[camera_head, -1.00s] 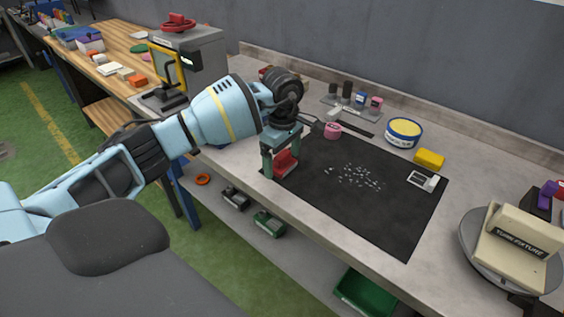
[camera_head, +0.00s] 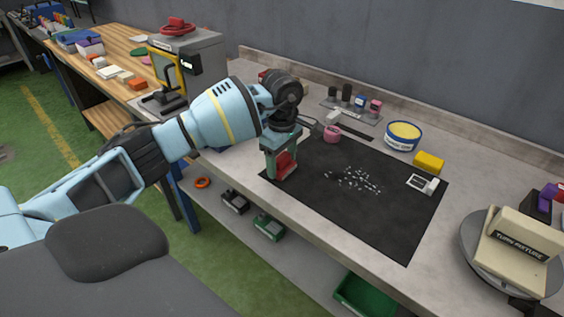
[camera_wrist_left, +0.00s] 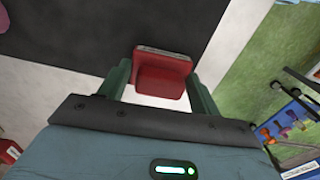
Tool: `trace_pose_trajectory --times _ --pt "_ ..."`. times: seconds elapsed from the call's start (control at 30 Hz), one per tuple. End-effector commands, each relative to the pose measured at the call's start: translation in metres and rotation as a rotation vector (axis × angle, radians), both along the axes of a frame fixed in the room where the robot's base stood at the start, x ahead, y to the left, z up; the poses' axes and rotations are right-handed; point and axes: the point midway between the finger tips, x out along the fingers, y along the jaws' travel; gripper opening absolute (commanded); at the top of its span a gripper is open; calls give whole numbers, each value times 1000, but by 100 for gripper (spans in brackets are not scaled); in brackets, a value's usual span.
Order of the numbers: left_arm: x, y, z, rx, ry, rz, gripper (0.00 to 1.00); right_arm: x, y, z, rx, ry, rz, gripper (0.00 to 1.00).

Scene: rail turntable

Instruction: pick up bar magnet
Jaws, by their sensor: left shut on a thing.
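The bar magnet is a red block (camera_head: 287,162) at the left corner of the black mat (camera_head: 375,222) in the head view. My left gripper (camera_head: 282,170) points down there and is shut on it. In the left wrist view the red magnet (camera_wrist_left: 163,75), with a grey face on its far edge, sits between the two green fingers of my left gripper (camera_wrist_left: 160,88). I cannot tell whether the magnet touches the mat or hangs just above it. My right gripper is not in view.
Small pale bits (camera_head: 358,180) lie on the mat. A pink cup (camera_head: 332,133), a blue-and-yellow tin (camera_head: 403,135) and a yellow block (camera_head: 429,162) stand behind it. A beige fixture (camera_head: 512,250) sits on a round turntable at the right. The mat's front half is clear.

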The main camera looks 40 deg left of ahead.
Motion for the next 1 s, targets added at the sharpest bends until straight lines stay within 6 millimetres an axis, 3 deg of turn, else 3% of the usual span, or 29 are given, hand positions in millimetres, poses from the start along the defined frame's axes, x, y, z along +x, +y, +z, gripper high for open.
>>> trace_pose_trajectory --times 0.27,1.0 --pt "1 0 34 -1 -5 -1 35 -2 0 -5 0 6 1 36" --pt "-125 -40 43 1 -1 -3 35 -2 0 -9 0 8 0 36"
